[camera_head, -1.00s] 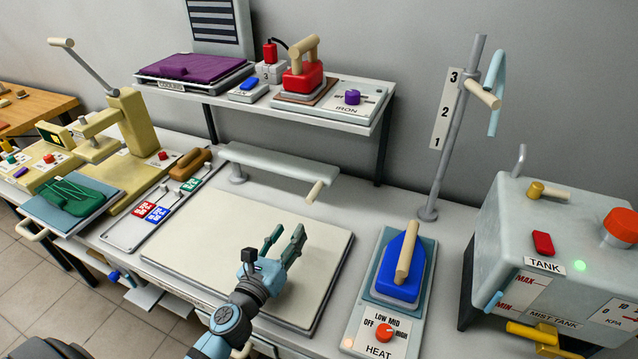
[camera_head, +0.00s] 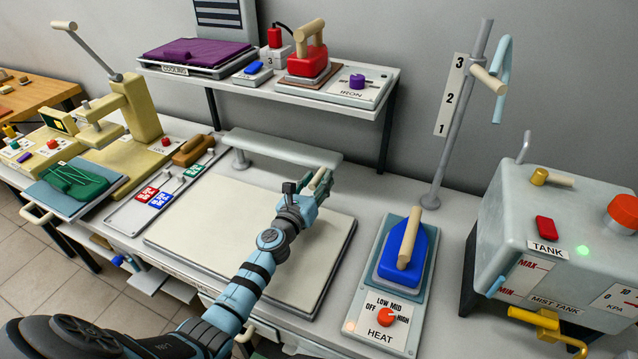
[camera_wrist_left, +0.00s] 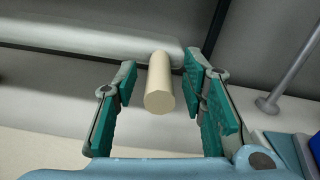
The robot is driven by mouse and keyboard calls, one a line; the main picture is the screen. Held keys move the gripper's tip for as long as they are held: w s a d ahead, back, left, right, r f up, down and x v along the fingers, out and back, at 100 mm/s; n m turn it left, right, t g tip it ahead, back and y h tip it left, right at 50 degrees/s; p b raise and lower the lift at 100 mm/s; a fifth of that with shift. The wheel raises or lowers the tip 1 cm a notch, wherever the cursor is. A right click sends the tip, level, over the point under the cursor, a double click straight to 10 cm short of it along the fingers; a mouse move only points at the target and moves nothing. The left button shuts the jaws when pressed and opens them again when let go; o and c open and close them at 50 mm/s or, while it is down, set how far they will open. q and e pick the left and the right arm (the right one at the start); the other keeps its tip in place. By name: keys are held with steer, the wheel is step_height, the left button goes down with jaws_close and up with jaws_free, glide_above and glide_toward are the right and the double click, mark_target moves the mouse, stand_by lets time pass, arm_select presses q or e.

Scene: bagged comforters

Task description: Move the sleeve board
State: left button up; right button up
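The sleeve board (camera_head: 280,147) is a long pale grey padded arm on a post at the back of the cream pressing pad. A beige peg handle (camera_head: 318,180) sticks out from its right end. My left gripper (camera_head: 318,186) is at that handle, its fingers partly hidden by the wrist in the head view. In the left wrist view, the gripper (camera_wrist_left: 160,105) is open, with the handle (camera_wrist_left: 159,85) between its green-padded fingers and gaps on both sides. The board (camera_wrist_left: 90,42) runs across behind. My right gripper is not in view.
The cream pad (camera_head: 215,215) lies under my left arm. A blue iron (camera_head: 405,260) on its heat base stands to the right, with a pole (camera_head: 455,120) behind it. A shelf (camera_head: 270,85) with a red iron overhangs the back. A mist tank (camera_head: 560,220) is at far right.

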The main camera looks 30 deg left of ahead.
arm_select(q)
steer(key=shift+c, duration=0.3)
jaws_close()
steer(key=shift+f, duration=0.1)
